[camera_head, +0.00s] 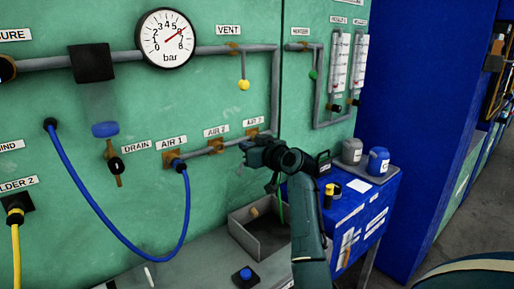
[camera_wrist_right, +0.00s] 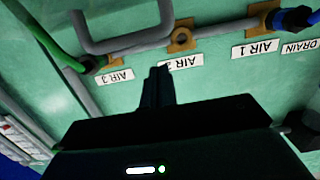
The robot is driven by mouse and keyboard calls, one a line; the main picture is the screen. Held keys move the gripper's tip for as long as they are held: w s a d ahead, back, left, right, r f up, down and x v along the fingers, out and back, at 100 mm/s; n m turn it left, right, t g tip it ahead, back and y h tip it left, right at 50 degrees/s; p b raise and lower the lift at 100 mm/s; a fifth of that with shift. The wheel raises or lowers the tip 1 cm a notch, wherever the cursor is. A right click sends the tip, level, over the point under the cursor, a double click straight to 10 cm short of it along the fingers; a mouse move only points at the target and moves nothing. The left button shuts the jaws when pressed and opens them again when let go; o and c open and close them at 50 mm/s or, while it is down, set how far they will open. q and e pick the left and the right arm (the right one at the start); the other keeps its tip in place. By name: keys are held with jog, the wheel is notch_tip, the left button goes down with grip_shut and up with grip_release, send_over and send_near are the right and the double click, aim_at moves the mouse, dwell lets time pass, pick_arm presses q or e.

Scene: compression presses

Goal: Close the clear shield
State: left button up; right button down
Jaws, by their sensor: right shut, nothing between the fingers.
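I cannot make out a clear shield in either view. My right gripper (camera_head: 246,148) is in front of the green panel, near the AIR 2 and AIR 3 ports. In the right wrist view its fingers (camera_wrist_right: 158,75) are together with nothing between them, and their tips overlap the AIR 2 label. I cannot tell whether they touch the panel. My left gripper is not in view.
Grey pipes and a round gauge (camera_head: 166,38) are on the green panel. A blue hose (camera_head: 110,214) loops to AIR 1. A grey open bin (camera_head: 270,241) and a blue button (camera_head: 245,274) sit below. A blue cabinet (camera_head: 352,215) with containers stands right of my arm.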

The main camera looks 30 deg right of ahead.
aim_at(250, 175)
jog(key=shift+w+a+f+p, duration=0.1)
jog(key=shift+w+f+p, duration=0.3)
jog(key=shift+w, duration=0.35)
jog(key=shift+s+f, duration=0.8)
jog(key=shift+s, duration=0.05)
pick_arm(q)
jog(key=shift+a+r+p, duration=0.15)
jog(key=shift+p, duration=0.15)
pick_arm(e)
jog(key=shift+s+f, duration=0.35)
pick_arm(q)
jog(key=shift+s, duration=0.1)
